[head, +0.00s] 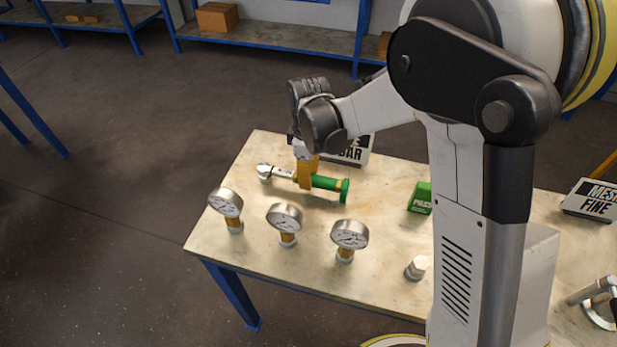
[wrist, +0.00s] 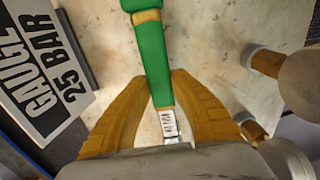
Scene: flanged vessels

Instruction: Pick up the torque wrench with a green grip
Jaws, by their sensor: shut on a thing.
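The torque wrench has a green grip (head: 327,183) with a yellow band near its end, and a silver shaft and head (head: 268,172) on the left. It lies along the far left part of the table in the head view. My gripper (head: 306,182) reaches down from above with its yellow fingers closed around the wrench where the grip meets the shaft. In the wrist view the green grip (wrist: 153,60) runs between the two yellow fingers of my gripper (wrist: 160,100). The head of the wrench is hidden there. I cannot tell whether the wrench is clear of the tabletop.
Three pressure gauges (head: 285,217) stand along the table's (head: 240,165) near left side. A "GAUGE 25 BAR" sign (wrist: 45,62) is close to my gripper. A green box (head: 420,198), a hex fitting (head: 417,267) and a "FINE" sign (head: 592,199) are farther right.

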